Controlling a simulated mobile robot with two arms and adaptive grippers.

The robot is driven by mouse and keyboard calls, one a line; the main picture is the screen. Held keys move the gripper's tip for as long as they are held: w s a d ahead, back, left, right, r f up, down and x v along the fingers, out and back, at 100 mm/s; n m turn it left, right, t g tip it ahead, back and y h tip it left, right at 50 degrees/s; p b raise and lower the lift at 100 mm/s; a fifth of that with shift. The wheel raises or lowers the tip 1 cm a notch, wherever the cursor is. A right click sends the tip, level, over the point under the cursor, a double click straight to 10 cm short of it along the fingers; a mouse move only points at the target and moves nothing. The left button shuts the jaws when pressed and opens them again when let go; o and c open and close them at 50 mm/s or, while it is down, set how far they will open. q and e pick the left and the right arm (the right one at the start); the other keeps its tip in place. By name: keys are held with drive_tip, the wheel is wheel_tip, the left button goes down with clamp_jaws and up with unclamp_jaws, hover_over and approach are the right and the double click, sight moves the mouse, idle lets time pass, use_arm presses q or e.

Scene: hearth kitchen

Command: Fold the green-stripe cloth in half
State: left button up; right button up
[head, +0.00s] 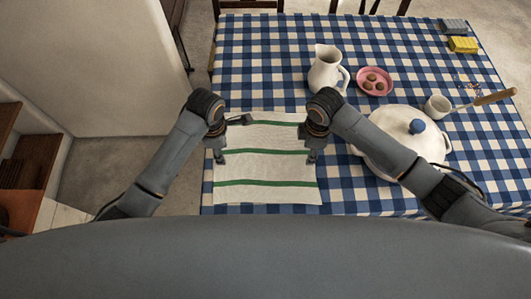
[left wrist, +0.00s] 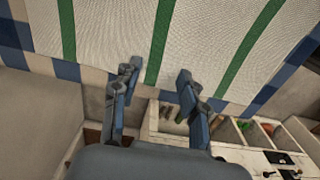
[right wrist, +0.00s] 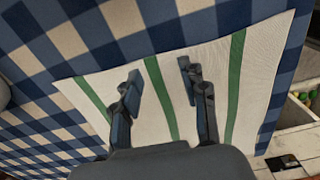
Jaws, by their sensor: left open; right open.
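The green-stripe cloth (head: 268,170) is white with three green stripes running left to right in the head view. It lies spread flat and unfolded at the table's near left part. My left gripper (head: 220,157) is open and empty at the cloth's left edge. In the left wrist view, its fingertips (left wrist: 157,77) are by the cloth's edge (left wrist: 190,50), near the middle stripe. My right gripper (head: 312,156) is open and empty at the cloth's right edge. In the right wrist view, its fingers (right wrist: 158,72) point over the cloth (right wrist: 205,60), on either side of the middle stripe.
The table has a blue-and-white checked cover (head: 270,60). A white jug (head: 324,70) stands beyond the cloth. A pink plate (head: 362,90), white tureen with blue knob (head: 390,145), small cup (head: 436,107), wooden-handled utensil (head: 495,97), yellow sponge (head: 463,45) and grey block (head: 453,26) lie rightward.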

use_arm(q)
drive_tip(key=shift+f, duration=0.25)
use_arm(e)
drive_tip(key=shift+f, duration=0.2)
use_arm(q)
clamp_jaws()
use_arm(e)
clamp_jaws()
drive_tip(key=shift+f, duration=0.1)
use_arm(q)
drive_tip(key=shift+s+f, duration=0.15)
drive_tip(key=shift+s, duration=0.05)
use_arm(e)
drive_tip(key=shift+s, duration=0.15)
idle(0.6)
